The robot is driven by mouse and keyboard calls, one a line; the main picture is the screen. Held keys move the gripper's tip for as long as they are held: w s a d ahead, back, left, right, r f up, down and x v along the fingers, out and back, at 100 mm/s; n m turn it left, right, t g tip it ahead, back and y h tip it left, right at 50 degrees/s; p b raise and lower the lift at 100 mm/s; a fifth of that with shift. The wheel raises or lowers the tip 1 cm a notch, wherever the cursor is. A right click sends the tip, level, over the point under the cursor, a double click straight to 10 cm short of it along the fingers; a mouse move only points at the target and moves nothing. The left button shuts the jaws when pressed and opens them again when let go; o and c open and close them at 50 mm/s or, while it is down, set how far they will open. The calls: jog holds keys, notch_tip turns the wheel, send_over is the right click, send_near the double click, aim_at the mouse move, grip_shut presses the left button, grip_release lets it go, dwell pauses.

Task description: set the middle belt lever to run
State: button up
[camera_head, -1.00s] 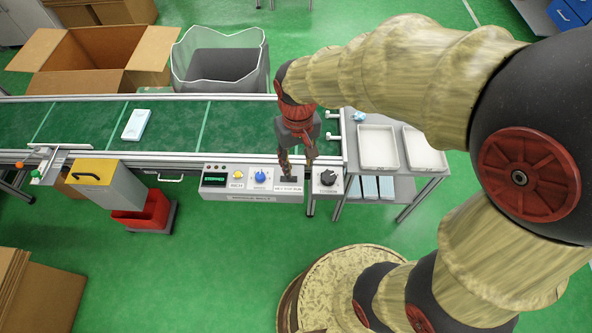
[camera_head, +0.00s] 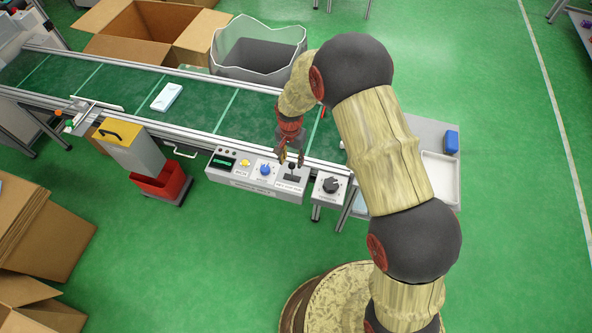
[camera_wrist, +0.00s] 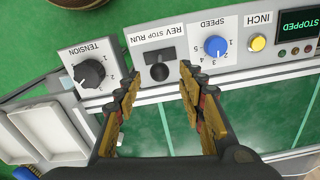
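The belt lever (camera_head: 292,174) is a short black lever on the REV STOP RUN plate (camera_head: 289,185), between the blue SPEED knob and the black TENSION knob. In the wrist view the lever (camera_wrist: 159,72) stands near the middle of its plate; its exact setting is hard to tell. The display (camera_wrist: 299,22) reads STOPPED. My gripper (camera_head: 290,158) is over the lever, pointing down at the panel. In the wrist view my gripper (camera_wrist: 158,80) has its fingers apart, one on each side of the lever, with nothing clamped. Contact cannot be told.
The TENSION knob (camera_head: 331,185) and SPEED knob (camera_head: 265,169) flank the lever closely. A yellow-topped box (camera_head: 118,132) and red bin (camera_head: 162,184) stand left.

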jog(key=shift+d+f, duration=0.1)
jog(key=shift+f, duration=0.3)
jog(key=b, duration=0.2)
send_over(292, 178)
jog(key=f, duration=0.7)
jog(key=shift+w, duration=0.25)
jog(key=shift+c, duration=1.1)
jog(key=c, duration=0.8)
grip_shut()
